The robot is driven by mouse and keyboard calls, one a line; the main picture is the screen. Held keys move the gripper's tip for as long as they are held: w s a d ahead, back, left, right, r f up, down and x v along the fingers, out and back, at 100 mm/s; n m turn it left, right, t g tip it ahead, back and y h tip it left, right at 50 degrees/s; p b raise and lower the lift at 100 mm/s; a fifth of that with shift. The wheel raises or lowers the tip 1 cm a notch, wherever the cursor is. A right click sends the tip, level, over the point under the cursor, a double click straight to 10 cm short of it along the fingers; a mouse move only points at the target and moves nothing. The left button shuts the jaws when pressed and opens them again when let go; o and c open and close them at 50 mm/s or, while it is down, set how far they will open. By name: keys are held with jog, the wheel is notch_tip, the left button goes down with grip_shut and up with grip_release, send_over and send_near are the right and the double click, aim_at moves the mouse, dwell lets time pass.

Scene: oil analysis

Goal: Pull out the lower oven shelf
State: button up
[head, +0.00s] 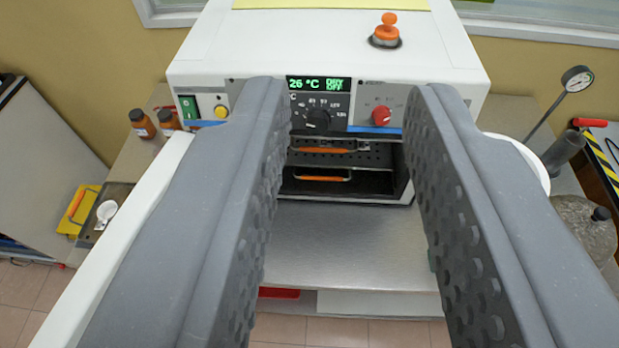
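The lower shelf's handle (322,178) shows near the chamber floor. The upper shelf's handle (320,150) is just above it. My gripper (350,110) is open, its two dark fingers wide apart and nothing between them. The fingers are in front of the oven and appear apart from both handles. The left finger hides part of the chamber's left side.
A white open door panel (120,250) extends toward me on the left. A metal bench top (345,255) lies clear below the chamber. Brown bottles (142,124) stand left.

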aim_at(319, 178)
jog(key=shift+s, duration=0.1)
jog(key=w+d+f+n+t+h+b, duration=0.1)
jog(key=w+d+f+n+b, duration=0.15)
jog(key=w+f, duration=0.55)
jog(key=w+d+f+n+b, duration=0.2)
jog(key=w+f+n+b, duration=0.15)
jog(key=w+f, duration=0.45)
jog(key=w+d+f+n+t+h+b, duration=0.1)
jog(key=w+d+f+n+b, duration=0.2)
jog(key=w+f, duration=0.5)
jog(key=w+a+f+n+g+y+b, duration=0.15)
jog(key=f+n+y, duration=0.35)
jog(key=f, duration=1.2)
jog(key=w+a+f+n+g+y+b, duration=0.1)
jog(key=w+a+f+n+y, duration=0.2)
jog(key=f+n, duration=0.95)
jog(key=w+a+f+m, duration=0.1)
jog(key=w+f, duration=0.1)
jog(key=w, duration=0.1)
jog(key=w+a+f+m, duration=0.2)
jog(key=w, duration=0.2)
jog(key=w+a+f+m, duration=0.2)
jog(key=w+f, duration=0.1)
jog(key=w, duration=0.1)
jog(key=shift+w+b, duration=0.2)
jog(key=shift+b, duration=0.15)
